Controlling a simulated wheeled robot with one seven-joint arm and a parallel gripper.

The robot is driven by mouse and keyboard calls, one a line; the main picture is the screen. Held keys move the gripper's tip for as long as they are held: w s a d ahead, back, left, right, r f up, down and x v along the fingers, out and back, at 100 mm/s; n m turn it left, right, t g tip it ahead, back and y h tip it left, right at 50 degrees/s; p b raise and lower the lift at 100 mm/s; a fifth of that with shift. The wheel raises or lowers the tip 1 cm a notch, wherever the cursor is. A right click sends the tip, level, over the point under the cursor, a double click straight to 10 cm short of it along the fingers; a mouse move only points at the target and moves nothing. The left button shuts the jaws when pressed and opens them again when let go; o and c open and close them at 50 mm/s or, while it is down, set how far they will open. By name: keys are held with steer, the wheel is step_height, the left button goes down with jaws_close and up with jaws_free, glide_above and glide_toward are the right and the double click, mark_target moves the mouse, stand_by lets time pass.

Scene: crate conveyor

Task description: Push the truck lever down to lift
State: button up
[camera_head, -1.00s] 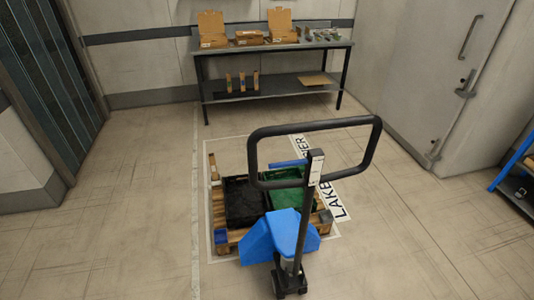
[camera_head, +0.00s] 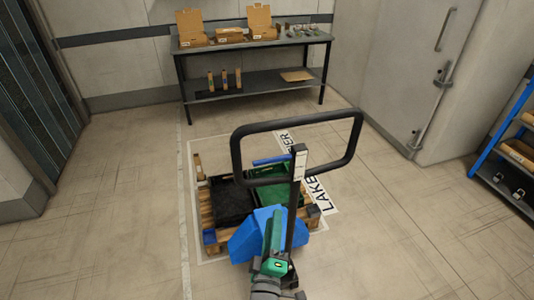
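The blue pallet truck (camera_head: 250,238) stands at the near side of a wooden pallet. Its black loop handle (camera_head: 296,122) stands tall on a dark upright post (camera_head: 296,195) with a light label near the top. I cannot make out a separate small lever on the handle. My gripper (camera_head: 278,212) shows at the end of my grey and green arm, low in front of the truck body and beside the post. Its fingers are too small and hidden to tell open from shut, or whether they touch the truck.
The pallet (camera_head: 207,210) carries a black crate (camera_head: 232,203) and a green crate (camera_head: 268,190), inside a floor marking. A table (camera_head: 250,42) with cardboard boxes stands at the back. A blue-framed shelf (camera_head: 497,150) is at right. Floor is clear on both sides.

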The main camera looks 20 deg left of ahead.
mark_target(272, 160)
steer(key=w+a+r+n+t, duration=0.1)
steer(key=w+a+r+n, duration=0.4)
steer(key=r, duration=0.5)
steer(key=w+a+r+m, duration=0.1)
steer(key=w, duration=1)
steer(key=shift+w+a+r, duration=0.25)
steer(key=shift+w+a, duration=0.05)
steer(key=shift+a, duration=0.1)
jaws_close()
